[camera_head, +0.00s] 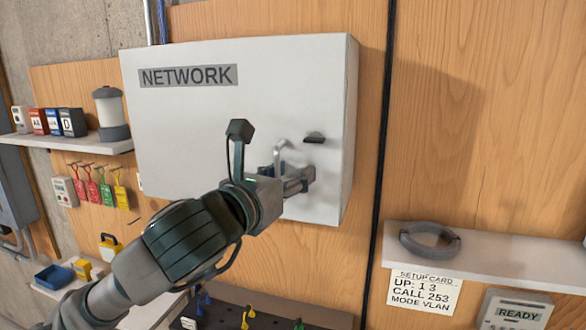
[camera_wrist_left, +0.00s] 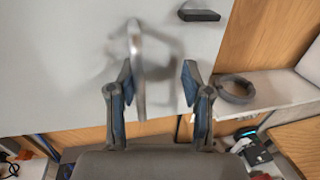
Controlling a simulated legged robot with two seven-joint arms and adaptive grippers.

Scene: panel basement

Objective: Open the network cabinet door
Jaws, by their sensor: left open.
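The white network cabinet (camera_head: 260,90), marked NETWORK, hangs on the wooden wall, and its door looks shut. A grey bar handle (camera_head: 283,152) stands out from the door's lower right, below and left of a small black latch (camera_head: 314,138). My left gripper (camera_head: 292,180) is open at the handle, and its arm hides part of the door. In the left wrist view the handle (camera_wrist_left: 137,70) shows between the two spread fingers, closer to the left one; I cannot tell whether they touch. The black latch (camera_wrist_left: 199,15) lies beyond the fingers. My right gripper is not in view.
A shelf (camera_head: 500,256) at right holds a dark ring (camera_head: 430,240), with a setup card (camera_head: 424,292) below it and a READY box (camera_head: 515,312). At left are a shelf with a lantern (camera_head: 111,112) and hanging coloured tags (camera_head: 92,190). A black cable (camera_head: 383,120) runs right of the cabinet.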

